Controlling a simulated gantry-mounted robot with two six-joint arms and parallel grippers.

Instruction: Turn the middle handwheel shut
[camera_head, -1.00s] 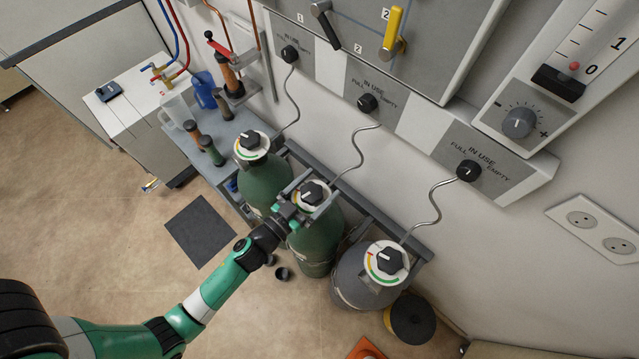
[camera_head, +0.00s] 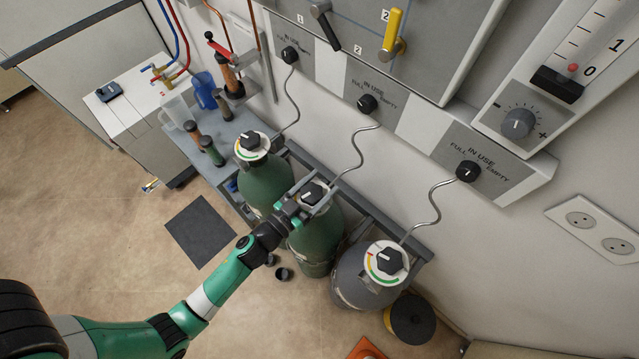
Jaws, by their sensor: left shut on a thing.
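The middle handwheel (camera_head: 312,192) is a dark knob with a white pointer line on top of the middle green gas cylinder (camera_head: 318,238). My left gripper (camera_head: 309,196) reaches it from the lower left and is shut on it, one finger on each side. The fingers partly hide the dial plate under the knob. A left handwheel (camera_head: 250,141) sits on another green cylinder, and a right handwheel (camera_head: 390,261) sits on a grey cylinder; each has a coloured dial ring. My right gripper is not in view.
Curled thin pipes (camera_head: 359,150) run from the cylinders to the wall panel with small IN USE knobs (camera_head: 367,103). A grey rack rail (camera_head: 415,252) runs behind the cylinders.

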